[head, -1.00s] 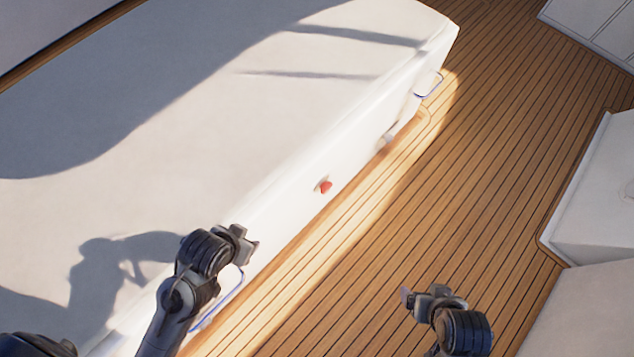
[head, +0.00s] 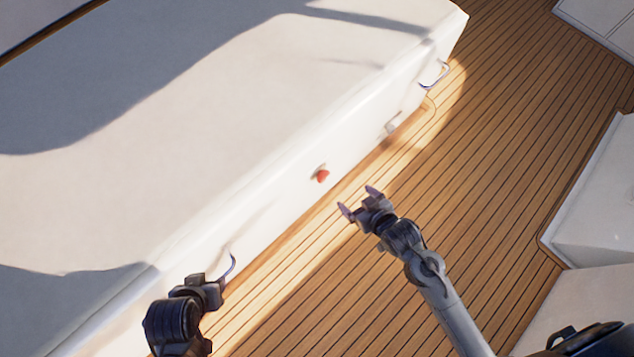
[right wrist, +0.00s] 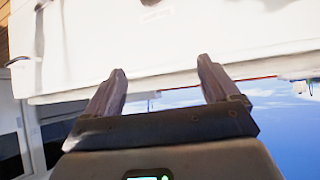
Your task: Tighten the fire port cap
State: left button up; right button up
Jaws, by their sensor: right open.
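The fire port cap (head: 322,176) is a small red piece on the white side wall of the hatch (head: 270,215), in the middle of the head view. My right gripper (head: 357,198) is open and empty, a little right of and below the cap in the picture, apart from it. In the right wrist view its two fingers (right wrist: 162,70) stand wide with nothing between them, toward a white surface; I cannot make out the cap there. My left gripper (head: 215,286) is at the lower left beside the hatch wall; its jaws are too unclear to read.
A blue-edged handle (head: 434,76) sits at the far end of the hatch wall, and another (head: 232,264) is close to my left gripper. A small fitting (head: 392,127) lies between the cap and the far handle. The wooden deck (head: 500,150) is clear; white cabinets (head: 595,190) line the right.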

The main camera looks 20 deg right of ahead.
jog(key=w+a+f+t+y+b, duration=0.1)
jog(key=w+f+t+b, duration=0.1)
jog(key=f+b, duration=0.35)
jog(key=w+f+t+y+b, duration=0.1)
jog(key=w+f+y+b, duration=0.1)
jog(key=f, duration=0.7)
jog(key=t+y+b, duration=0.2)
jog(key=t+b, duration=0.2)
jog(key=b, duration=0.7)
send_near(325, 178)
jog(key=b+x, duration=0.1)
jog(key=x, duration=0.1)
jog(key=b+x, duration=0.2)
jog(key=x, duration=0.1)
jog(key=b+x, duration=0.1)
jog(key=x, duration=0.2)
jog(key=shift+w+f, duration=0.1)
jog(key=shift+f, duration=0.3)
jog(key=shift+w+a+r+b, duration=0.15)
jog(key=shift+w+b, duration=0.2)
jog(key=shift+w, duration=0.15)
jog(key=c, duration=1.1)
jog(key=shift+o, duration=0.2)
